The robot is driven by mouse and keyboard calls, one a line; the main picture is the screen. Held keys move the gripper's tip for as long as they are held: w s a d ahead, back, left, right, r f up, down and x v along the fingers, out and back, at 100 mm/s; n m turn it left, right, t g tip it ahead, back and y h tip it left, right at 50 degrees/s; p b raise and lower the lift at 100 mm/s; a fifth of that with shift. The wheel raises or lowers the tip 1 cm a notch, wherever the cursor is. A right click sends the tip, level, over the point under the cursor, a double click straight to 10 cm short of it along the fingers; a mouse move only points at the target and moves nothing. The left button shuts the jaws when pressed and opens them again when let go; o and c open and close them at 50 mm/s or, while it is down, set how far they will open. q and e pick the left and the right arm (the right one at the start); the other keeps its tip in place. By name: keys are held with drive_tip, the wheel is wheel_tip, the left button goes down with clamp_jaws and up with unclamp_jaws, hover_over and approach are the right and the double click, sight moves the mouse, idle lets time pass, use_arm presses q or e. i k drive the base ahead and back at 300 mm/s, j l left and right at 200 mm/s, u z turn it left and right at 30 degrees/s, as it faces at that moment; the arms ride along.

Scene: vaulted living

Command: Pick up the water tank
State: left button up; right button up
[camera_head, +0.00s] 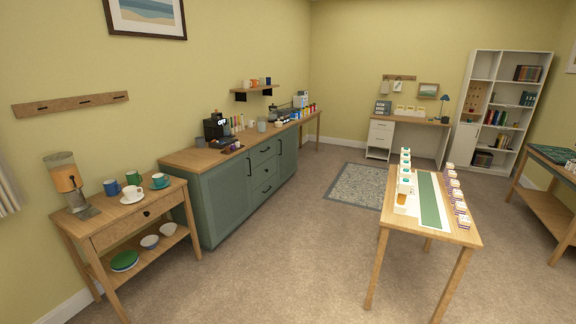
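I cannot tell for certain which object is the water tank. A black coffee machine (216,127) stands on the wooden top of the green cabinet (224,199), left of centre. A light blue and white appliance (300,101) stands farther back along the same counter; its details are too small to tell. A clear dispenser (66,180) with amber contents stands on the wooden side table (117,220) at the left. Neither of my grippers is in view.
Mugs (132,192) stand beside the dispenser, with bowls (168,229) on the shelf below. A narrow wooden table (385,236) with small boxes and a green runner (429,203) stands at the right. Carpet (280,270) is clear between the side table and the narrow table.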

sight(226, 128)
drive_tip(key=i, duration=2.55)
drive_tip(key=i+l+u, duration=0.1)
drive_tip(key=i, duration=1.15)
drive_tip(key=i+l, duration=0.1)
drive_tip(key=i, duration=1.15)
drive_tip(key=i+l+u, duration=0.15)
drive_tip(key=i+u, duration=0.35)
drive_tip(key=i+l+u, duration=1)
